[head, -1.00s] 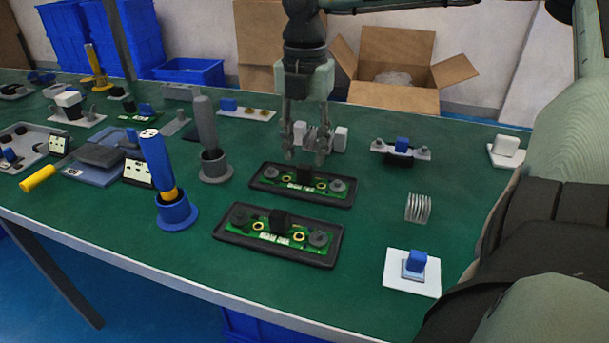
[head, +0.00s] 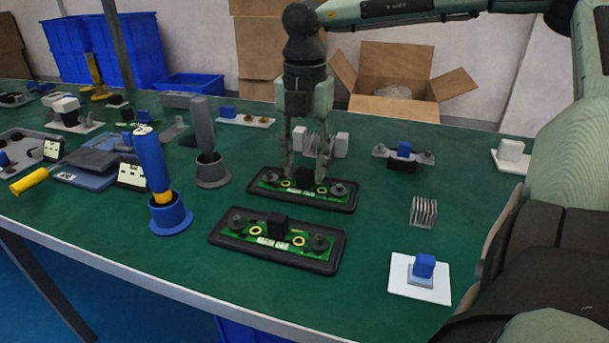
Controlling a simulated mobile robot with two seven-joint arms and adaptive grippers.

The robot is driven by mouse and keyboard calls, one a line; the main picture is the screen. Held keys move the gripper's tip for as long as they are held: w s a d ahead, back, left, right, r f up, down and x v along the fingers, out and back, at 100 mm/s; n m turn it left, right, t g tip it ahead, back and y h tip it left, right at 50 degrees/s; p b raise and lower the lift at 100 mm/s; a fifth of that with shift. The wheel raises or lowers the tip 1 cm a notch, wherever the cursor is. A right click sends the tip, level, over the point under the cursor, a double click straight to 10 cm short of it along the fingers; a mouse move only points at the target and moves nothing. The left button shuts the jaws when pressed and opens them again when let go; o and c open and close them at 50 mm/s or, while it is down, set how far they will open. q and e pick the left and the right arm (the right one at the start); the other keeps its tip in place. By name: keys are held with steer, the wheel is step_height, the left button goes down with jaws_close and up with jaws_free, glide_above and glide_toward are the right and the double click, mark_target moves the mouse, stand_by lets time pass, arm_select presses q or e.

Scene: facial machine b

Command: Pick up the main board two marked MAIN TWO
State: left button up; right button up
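The far green board, its label appearing to read MAIN TWO (head: 330,195), lies in a black tray on the table, with a black block (head: 304,178) standing up in its middle. My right gripper (head: 304,173) points straight down over this board. Its two fingers are apart, one on each side of the black block, with small gaps seeming to show; contact cannot be made out. A similar board marked MAIN ONE (head: 277,226) lies in its black tray nearer the front edge. My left gripper is not in view.
A blue-handled tool stands in a blue holder (head: 171,215) to the left, with a grey one (head: 212,172) behind it. White blocks (head: 341,145) stand behind the gripper. A finned metal part (head: 423,212) and a white plate with a blue block (head: 420,279) are to the right.

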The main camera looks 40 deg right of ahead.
mark_target(305, 169)
steer(key=shift+c, duration=1.2)
steer(key=c, duration=0.6)
steer(key=shift+o, duration=0.2)
step_height(305, 169, up, 7)
steer(key=p, duration=0.3)
steer(key=shift+r, duration=0.1)
